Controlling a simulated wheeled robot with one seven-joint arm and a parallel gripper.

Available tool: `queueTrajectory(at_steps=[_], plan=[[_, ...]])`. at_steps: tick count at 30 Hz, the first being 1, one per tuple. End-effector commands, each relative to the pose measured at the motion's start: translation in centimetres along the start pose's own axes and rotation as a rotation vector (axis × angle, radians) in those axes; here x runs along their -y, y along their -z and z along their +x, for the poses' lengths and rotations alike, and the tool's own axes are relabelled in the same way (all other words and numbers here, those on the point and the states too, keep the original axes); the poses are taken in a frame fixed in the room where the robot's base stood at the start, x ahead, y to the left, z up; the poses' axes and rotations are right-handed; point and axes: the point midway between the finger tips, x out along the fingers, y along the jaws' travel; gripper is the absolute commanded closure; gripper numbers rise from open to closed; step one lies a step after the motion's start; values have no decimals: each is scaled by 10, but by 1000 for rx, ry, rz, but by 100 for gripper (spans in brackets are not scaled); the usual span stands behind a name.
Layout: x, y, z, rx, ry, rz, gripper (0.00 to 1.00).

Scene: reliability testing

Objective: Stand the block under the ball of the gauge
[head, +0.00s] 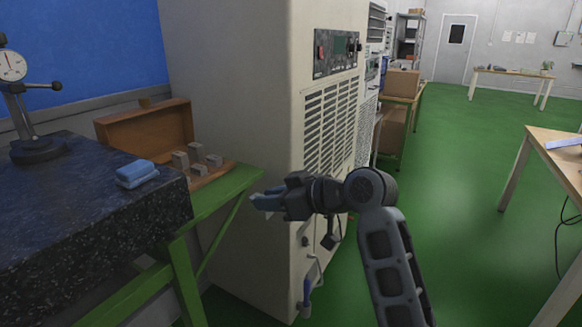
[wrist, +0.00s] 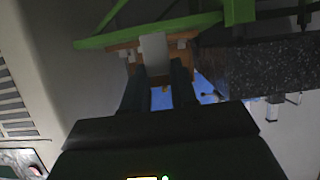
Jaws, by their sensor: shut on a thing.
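My gripper (head: 265,202) is at the middle of the head view, off to the right of the green bench and clear of it. It is shut on a pale grey block (wrist: 154,52), seen between the fingertips in the wrist view. The dial gauge (head: 12,66) is on a dark stand (head: 38,150) at the far left of the granite plate (head: 75,205). The gauge is partly cut off by the picture edge, and I cannot make out the ball at its tip.
An open wooden case (head: 148,127) with several grey blocks (head: 198,152) lies behind the plate on the green bench (head: 235,185). A folded blue cloth (head: 137,173) lies on the plate near its right edge. A tall beige cabinet (head: 240,80) stands close behind my gripper.

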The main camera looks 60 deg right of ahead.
Motion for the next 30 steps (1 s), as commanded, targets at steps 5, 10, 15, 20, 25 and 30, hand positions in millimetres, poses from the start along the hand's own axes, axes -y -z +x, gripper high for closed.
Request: queueTrajectory(at_steps=[5, 10, 15, 20, 25, 30], plan=[[59, -50, 38, 9, 10, 3, 100], [110, -94, 72, 9, 7, 1, 100], [155, -133, 105, 5, 1, 1, 100], [188, -161, 127, 2, -2, 1, 100], [216, -185, 148, 1, -7, 3, 100], [220, -191, 152, 0, -14, 6, 100]])
